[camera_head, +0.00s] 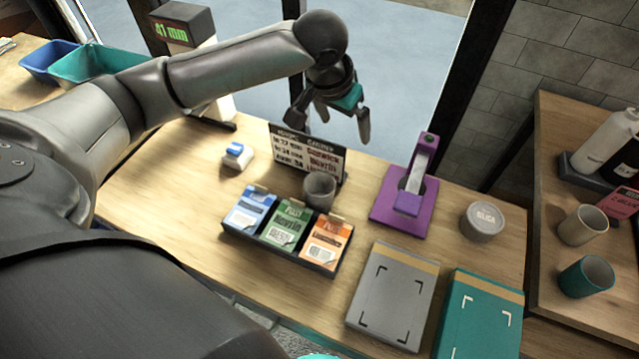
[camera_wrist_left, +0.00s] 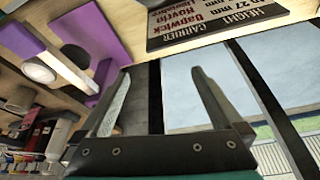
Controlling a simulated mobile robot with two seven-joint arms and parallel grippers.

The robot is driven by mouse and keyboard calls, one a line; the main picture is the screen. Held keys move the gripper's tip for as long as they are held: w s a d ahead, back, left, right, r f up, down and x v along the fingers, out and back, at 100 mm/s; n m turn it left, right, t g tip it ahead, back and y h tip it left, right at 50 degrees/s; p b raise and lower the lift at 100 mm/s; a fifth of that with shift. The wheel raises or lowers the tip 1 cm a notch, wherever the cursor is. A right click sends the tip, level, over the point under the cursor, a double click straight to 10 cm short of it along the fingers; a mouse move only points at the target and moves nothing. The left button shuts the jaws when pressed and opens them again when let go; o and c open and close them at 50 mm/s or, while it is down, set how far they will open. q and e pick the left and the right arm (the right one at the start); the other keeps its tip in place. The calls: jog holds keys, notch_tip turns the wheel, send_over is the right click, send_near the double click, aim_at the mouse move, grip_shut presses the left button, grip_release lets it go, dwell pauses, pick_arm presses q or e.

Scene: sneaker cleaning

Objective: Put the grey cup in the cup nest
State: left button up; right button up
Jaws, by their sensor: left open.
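The grey cup (camera_head: 319,190) stands upright on the table, just behind the card tray and in front of the dark sign. My left gripper (camera_head: 331,115) is open and empty, in the air above and behind the sign, apart from the cup. Its two spread fingers also show in the left wrist view (camera_wrist_left: 160,100), with nothing between them. I cannot pick out a cup nest for certain. My right gripper is not in view.
The sign (camera_head: 308,154) stands close behind the cup. The dark tray (camera_head: 282,251) holds blue, green and orange packets. A purple stand (camera_head: 400,218) and a round tin (camera_head: 482,221) are to the right. A beige cup (camera_head: 583,226) and teal cup (camera_head: 586,276) stand on the right-hand surface.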

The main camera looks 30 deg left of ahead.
pick_arm(q)
jog(key=w+d+r+m+t+h, duration=0.2)
jog(key=w+d+r+m+t, duration=0.1)
jog(key=w+r+m+t, duration=0.5)
jog(key=w+d+r+m+t+h, duration=0.2)
jog(key=w+r+m+t, duration=0.15)
jog(key=r+m, duration=0.45)
jog(key=s+d+r+m+g+h, duration=0.3)
jog(key=s+d+r+m+h, duration=0.25)
jog(key=m, duration=0.65)
jog(key=s+d+r+m+g+h, duration=0.3)
jog(key=d+r+m+h, duration=0.35)
jog(key=m, duration=0.55)
jog(key=s+d+f+m+g, duration=0.3)
jog(key=s+f+m+g, duration=0.4)
jog(key=m, duration=0.5)
jog(key=m+g+y, duration=0.3)
jog(key=m+y, duration=1.3)
jog(key=m, duration=0.1)
send_over(319, 186)
jog(key=s+d, duration=0.1)
jog(key=s, duration=0.2)
notch_tip(319, 186, down, 26)
jog(key=shift+w+d+f, duration=0.1)
jog(key=shift+w+f, duration=0.1)
jog(key=shift+f, duration=1.35)
jog(key=shift+w+d+f, duration=0.1)
jog(key=shift+w+f, duration=0.05)
jog(key=shift+f, duration=1.4)
